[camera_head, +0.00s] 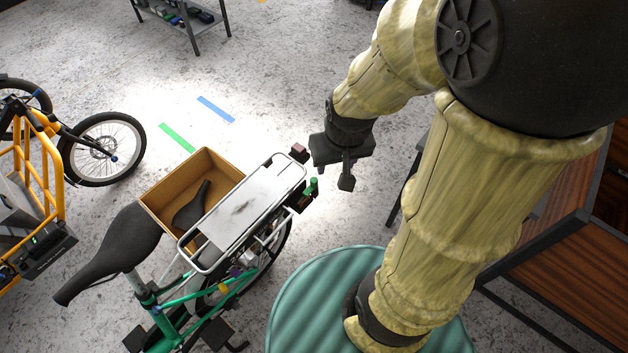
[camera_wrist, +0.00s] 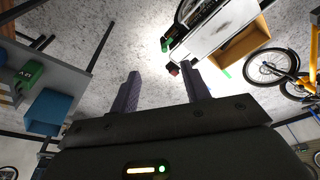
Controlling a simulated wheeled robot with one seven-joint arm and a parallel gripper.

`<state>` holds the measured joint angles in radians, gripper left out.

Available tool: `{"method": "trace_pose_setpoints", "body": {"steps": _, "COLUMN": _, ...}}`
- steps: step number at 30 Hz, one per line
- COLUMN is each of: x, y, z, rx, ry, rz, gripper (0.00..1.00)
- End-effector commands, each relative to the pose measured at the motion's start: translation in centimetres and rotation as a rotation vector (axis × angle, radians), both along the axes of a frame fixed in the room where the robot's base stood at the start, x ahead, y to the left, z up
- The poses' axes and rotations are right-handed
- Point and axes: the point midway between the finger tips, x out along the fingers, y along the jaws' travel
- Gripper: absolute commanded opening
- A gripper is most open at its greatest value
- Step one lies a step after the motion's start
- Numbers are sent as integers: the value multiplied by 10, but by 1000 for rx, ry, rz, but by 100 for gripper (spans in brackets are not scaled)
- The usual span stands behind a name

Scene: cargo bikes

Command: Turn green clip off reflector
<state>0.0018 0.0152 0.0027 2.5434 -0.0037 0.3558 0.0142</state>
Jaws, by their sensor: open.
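The green clip (camera_head: 312,186) is a small upright green piece at the rear end of the bike's silver rack (camera_head: 243,208). It also shows in the wrist view (camera_wrist: 166,43), beyond my fingertips. A dark reddish block (camera_head: 299,152) sits at the rack's other rear corner, also in the wrist view (camera_wrist: 173,69). A dark part (camera_head: 301,203) lies by the clip; I cannot tell which of these is the reflector. My gripper (camera_head: 336,168) is open and empty, to the right of the rack end, apart from the clip. In the wrist view its fingers (camera_wrist: 160,76) are spread.
An open brown box (camera_head: 165,196) sits at the bike's far side, and the black saddle (camera_head: 115,250) is at left. An orange cargo bike (camera_head: 45,150) stands further left. A wooden-topped bench (camera_head: 545,245) stands right. Pale floor is clear behind the rack.

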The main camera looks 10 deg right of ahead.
Motion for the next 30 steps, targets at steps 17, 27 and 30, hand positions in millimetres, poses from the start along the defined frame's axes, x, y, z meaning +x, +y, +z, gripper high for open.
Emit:
{"method": "trace_pose_setpoints", "body": {"steps": 17, "x": 153, "y": 0, "z": -136, "rx": 33, "ry": 165, "rz": -320, "gripper": 47}}
{"method": "trace_pose_setpoints", "body": {"steps": 27, "x": 203, "y": -2, "z": -207, "rx": 43, "ry": 226, "rz": -482, "gripper": 47}}
{"method": "trace_pose_setpoints", "body": {"steps": 30, "x": 204, "y": -3, "z": -207, "rx": 44, "ry": 226, "rz": -486, "gripper": 47}}
